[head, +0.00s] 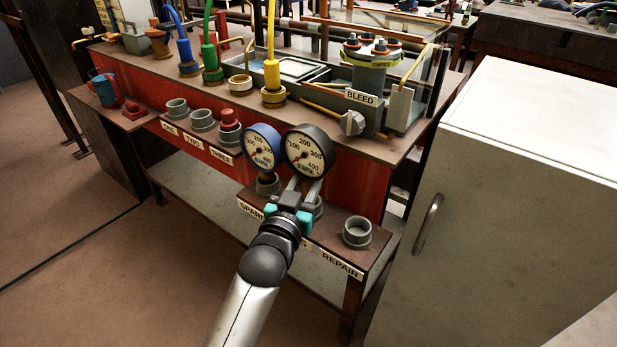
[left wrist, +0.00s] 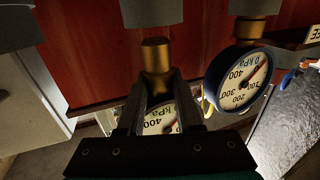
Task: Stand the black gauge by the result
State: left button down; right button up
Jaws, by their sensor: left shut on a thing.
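The black gauge (head: 309,150) has a white dial and a brass stem. My left gripper (head: 299,190) is shut on its stem and holds it upright at the middle grey socket (head: 316,207) of the low front shelf (head: 335,238). In the left wrist view the fingers (left wrist: 159,95) clasp the brass stem (left wrist: 156,55). A small gap shows between the stem end and a grey socket (left wrist: 151,11). The blue gauge (head: 262,147) stands in the left socket, close beside the black one. The middle label is mostly hidden by my gripper. My right gripper is out of view.
The right socket (head: 357,232), marked REPAIR, is empty. Sockets ONE (head: 176,109) and TWO (head: 203,120) are empty; a red plug (head: 229,119) sits at THREE. The BLEED knob (head: 352,123) is behind the gauges. A white cabinet (head: 500,210) stands at the right.

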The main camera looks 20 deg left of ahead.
pick_arm(q)
jog(key=shift+r+p, duration=0.1)
jog(key=shift+p, duration=0.55)
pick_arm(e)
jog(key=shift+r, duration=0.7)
pick_arm(q)
jog(key=shift+f+b, duration=1.05)
jog(key=shift+f, duration=0.8)
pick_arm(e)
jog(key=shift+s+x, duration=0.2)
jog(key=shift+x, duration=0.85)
pick_arm(q)
jog(key=c, duration=0.6)
grip_release()
jog(key=shift+o, duration=0.5)
jog(key=shift+f, duration=0.2)
jog(key=s+p, duration=0.4)
jog(key=s, duration=1.1)
jog(key=shift+a+r, duration=0.15)
jog(key=shift+a, duration=0.1)
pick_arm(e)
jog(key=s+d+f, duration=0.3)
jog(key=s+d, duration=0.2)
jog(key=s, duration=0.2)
pick_arm(q)
jog(key=shift+s, duration=0.1)
